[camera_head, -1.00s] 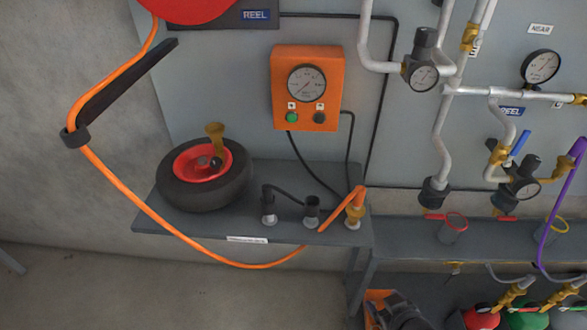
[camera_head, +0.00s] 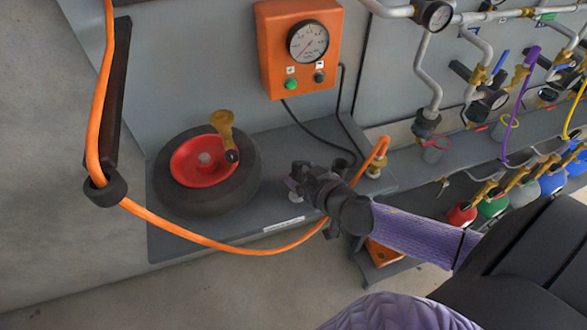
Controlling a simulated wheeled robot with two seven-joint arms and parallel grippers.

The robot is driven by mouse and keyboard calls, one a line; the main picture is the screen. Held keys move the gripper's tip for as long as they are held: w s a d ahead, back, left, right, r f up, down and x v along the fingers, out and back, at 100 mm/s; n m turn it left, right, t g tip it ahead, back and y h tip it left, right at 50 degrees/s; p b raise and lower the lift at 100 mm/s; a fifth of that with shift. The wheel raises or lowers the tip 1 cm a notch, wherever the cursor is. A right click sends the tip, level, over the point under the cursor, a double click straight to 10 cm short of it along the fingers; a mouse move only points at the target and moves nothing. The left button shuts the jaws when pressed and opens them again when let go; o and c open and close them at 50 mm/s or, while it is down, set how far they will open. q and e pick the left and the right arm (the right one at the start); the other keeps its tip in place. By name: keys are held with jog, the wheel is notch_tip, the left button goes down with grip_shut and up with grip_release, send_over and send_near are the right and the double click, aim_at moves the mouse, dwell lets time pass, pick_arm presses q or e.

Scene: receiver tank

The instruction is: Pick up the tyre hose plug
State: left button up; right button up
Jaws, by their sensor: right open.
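My right gripper (camera_head: 301,181) is open and reaches in from the right over the grey shelf (camera_head: 190,236), beside the tyre (camera_head: 212,190). It covers the spot where two dark hose fittings stood in small holders, joined by a short black hose. I cannot tell which fitting is the tyre hose plug, nor whether the jaws are around one. A pale holder base (camera_head: 293,186) shows at the fingertips. The orange hose (camera_head: 190,240) ends in a brass fitting (camera_head: 375,168) in its own holder, right of the gripper. My left gripper is out of view.
An orange gauge box (camera_head: 299,50) hangs on the wall above the shelf. A brass piece (camera_head: 224,130) stands up from the tyre. Pipes, valves and gauges (camera_head: 437,14) fill the right side.

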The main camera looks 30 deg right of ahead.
aim_at(293, 167)
jog(key=b+x, duration=0.1)
jog(key=x, duration=0.3)
jog(key=shift+w+d, duration=0.1)
jog(key=shift+w, duration=0.25)
jog(key=shift+c, duration=0.3)
grip_shut()
